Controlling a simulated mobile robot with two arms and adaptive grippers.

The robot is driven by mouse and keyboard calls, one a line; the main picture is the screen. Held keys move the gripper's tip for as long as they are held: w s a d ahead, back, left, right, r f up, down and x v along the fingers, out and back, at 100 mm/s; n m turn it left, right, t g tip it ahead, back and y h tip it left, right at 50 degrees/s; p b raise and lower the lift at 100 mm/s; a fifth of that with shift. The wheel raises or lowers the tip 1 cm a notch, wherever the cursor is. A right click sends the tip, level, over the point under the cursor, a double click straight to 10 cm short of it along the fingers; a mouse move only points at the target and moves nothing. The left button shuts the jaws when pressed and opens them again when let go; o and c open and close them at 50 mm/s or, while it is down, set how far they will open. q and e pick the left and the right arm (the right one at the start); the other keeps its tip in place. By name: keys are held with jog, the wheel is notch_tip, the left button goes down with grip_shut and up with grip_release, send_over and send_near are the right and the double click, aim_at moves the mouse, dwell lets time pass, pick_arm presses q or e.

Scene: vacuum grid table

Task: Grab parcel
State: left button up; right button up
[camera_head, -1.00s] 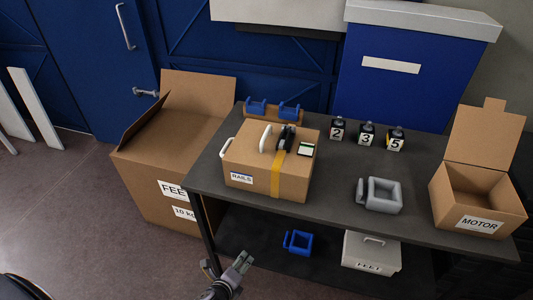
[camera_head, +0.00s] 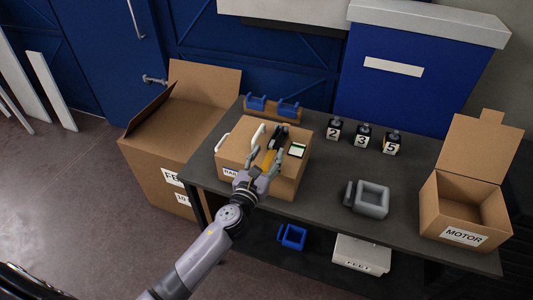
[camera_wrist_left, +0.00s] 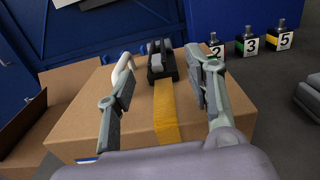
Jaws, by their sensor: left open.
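The parcel is a brown cardboard box (camera_head: 291,184) on the dark table, with a yellow tape strip (camera_wrist_left: 166,118) over its top and a white label on its front, partly hidden by my arm. A white handle (camera_head: 258,136) and a black tape dispenser (camera_wrist_left: 161,62) are on its top. My left gripper (camera_head: 267,160) is open over the box top. In the left wrist view its fingers (camera_wrist_left: 160,85) stand apart on both sides of the yellow tape, and nothing is between them but the view of the box and dispenser. Contact cannot be told. My right gripper is not in view.
A large open carton (camera_head: 160,155) stands left of the table (camera_head: 330,205). Numbered black bottles (camera_head: 362,137), a grey square part (camera_head: 368,199) and an open MOTOR box (camera_head: 466,213) are to the right. Blue parts (camera_head: 272,104) sit behind the parcel. A white FEET box (camera_head: 361,254) is on the lower shelf.

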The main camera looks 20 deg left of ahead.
aim_at(274, 141)
pick_arm(q)
jog(key=w, duration=0.7)
jog(key=shift+w+f, duration=0.35)
jog(key=shift+s, duration=0.1)
jog(key=shift+c, duration=0.4)
jog(key=shift+a, duration=0.1)
grip_shut()
jog(key=shift+r, duration=0.15)
